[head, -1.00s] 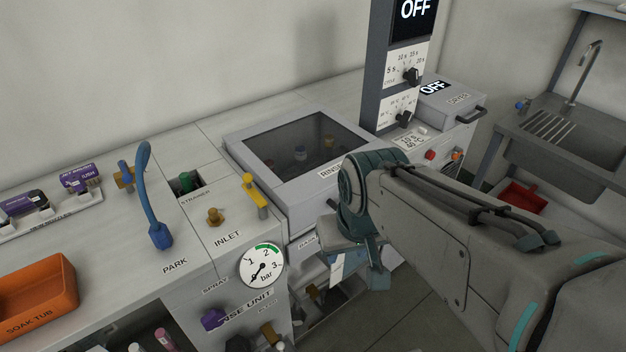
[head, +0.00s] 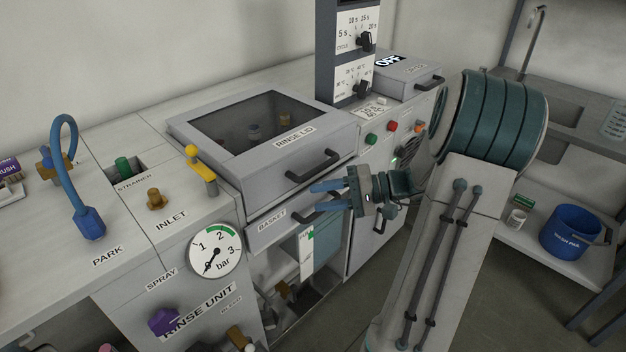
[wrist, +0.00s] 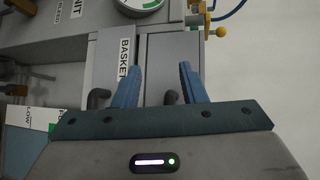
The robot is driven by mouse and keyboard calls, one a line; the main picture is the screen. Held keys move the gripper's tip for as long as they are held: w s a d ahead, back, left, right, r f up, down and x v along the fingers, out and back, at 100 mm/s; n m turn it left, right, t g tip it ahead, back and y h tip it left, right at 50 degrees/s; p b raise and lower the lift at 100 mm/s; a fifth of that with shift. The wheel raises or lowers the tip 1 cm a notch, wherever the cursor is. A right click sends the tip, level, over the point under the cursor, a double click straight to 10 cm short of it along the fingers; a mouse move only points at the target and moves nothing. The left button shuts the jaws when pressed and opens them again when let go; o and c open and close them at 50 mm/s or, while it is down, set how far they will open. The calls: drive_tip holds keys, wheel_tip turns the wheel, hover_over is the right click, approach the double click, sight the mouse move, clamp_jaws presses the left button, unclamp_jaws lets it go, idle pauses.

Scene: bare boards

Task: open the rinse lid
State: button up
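The rinse lid (head: 232,148) is a grey frame with a dark window, lying shut on the counter unit. Its dark bar handle (head: 313,166) is on the front face and shows in the wrist view (wrist: 170,98) between the fingers, lower in the picture than their tips. My gripper (head: 314,197) is in front of the unit, just below the lid handle and near the basket handle (head: 308,216). In the wrist view my gripper (wrist: 158,68) has its two blue fingers wide apart, with nothing held. I cannot tell whether a finger touches the front.
The basket drawer (head: 268,231) is directly below the lid. A yellow-topped valve (head: 201,170) and a pressure gauge (head: 215,250) are left of it. The control column (head: 346,60) and dryer (head: 405,75) stand at the right. A blue bucket (head: 572,231) sits on a shelf farther right.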

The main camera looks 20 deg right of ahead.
sight(319, 166)
drive_tip(key=d+f+m+t+b, duration=0.25)
drive_tip(key=d+t, duration=0.55)
drive_tip(key=d, duration=0.5)
drive_tip(key=x, duration=0.9)
drive_tip(key=f+x, duration=0.1)
drive_tip(key=x, duration=0.4)
drive_tip(key=shift+w, duration=0.35)
clamp_jaws()
